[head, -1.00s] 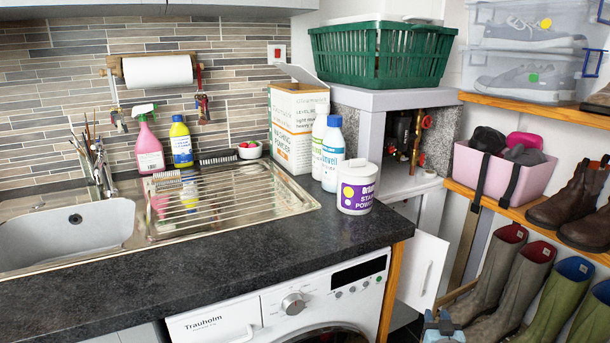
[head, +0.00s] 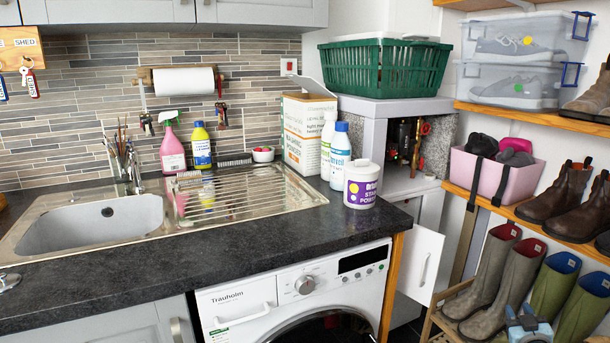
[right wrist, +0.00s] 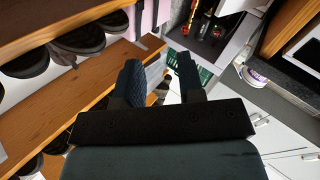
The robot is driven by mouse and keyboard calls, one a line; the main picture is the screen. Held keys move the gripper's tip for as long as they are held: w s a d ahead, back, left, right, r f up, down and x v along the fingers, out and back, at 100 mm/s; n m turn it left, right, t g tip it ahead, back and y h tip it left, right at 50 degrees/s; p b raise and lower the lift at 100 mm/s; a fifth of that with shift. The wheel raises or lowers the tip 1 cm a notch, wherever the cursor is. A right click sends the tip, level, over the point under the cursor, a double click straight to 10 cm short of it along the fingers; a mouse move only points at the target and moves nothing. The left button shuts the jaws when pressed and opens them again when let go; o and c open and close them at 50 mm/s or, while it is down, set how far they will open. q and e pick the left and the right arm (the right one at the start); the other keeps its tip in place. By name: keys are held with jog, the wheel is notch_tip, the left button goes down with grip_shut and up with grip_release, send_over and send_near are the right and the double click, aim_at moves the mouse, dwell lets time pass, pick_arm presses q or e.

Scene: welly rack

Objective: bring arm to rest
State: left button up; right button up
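My right gripper (head: 528,322) shows at the bottom right of the head view, in front of the feet of the wellies (head: 515,275). In the right wrist view, its two dark fingers (right wrist: 158,80) stand apart with nothing visible between them. It is open and empty. The brown and green wellies stand on the low wooden rack (head: 445,315). My left gripper is not in the head view.
Wooden shelves (head: 500,207) with brown boots (head: 553,192) and a pink bin (head: 500,178) stand on the right. An open white cupboard door (head: 420,265) juts out beside the washing machine (head: 290,300). The worktop front (head: 150,265) is clear.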

jog(key=s+d+r+n, duration=0.2)
jog(key=d+r, duration=0.7)
jog(key=d, duration=0.3)
jog(key=s+a+f+n+g+y, duration=0.2)
jog(key=s+a+f, duration=0.45)
jog(key=a, duration=0.45)
jog(key=s+a+f+n+g+y, duration=0.1)
jog(key=s+a+f+n+y, duration=0.1)
jog(key=s+a+f, duration=0.65)
jog(key=s+a+g+y, duration=0.4)
jog(key=s+a+g, duration=0.1)
jog(key=s+a, duration=1.75)
jog(key=w+a+r+m+t, duration=0.15)
jog(key=w+a+m, duration=0.25)
jog(key=a, duration=0.7)
pick_arm(q)
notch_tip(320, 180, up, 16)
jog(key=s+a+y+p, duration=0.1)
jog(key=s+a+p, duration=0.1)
jog(key=p, duration=2.4)
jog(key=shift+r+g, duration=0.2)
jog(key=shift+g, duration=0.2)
pick_arm(e)
notch_tip(320, 180, up, 17)
jog(key=s+d, duration=0.2)
jog(key=shift+d+g+h, duration=0.2)
jog(key=shift+g+h, duration=0.1)
jog(key=shift+g, duration=0.15)
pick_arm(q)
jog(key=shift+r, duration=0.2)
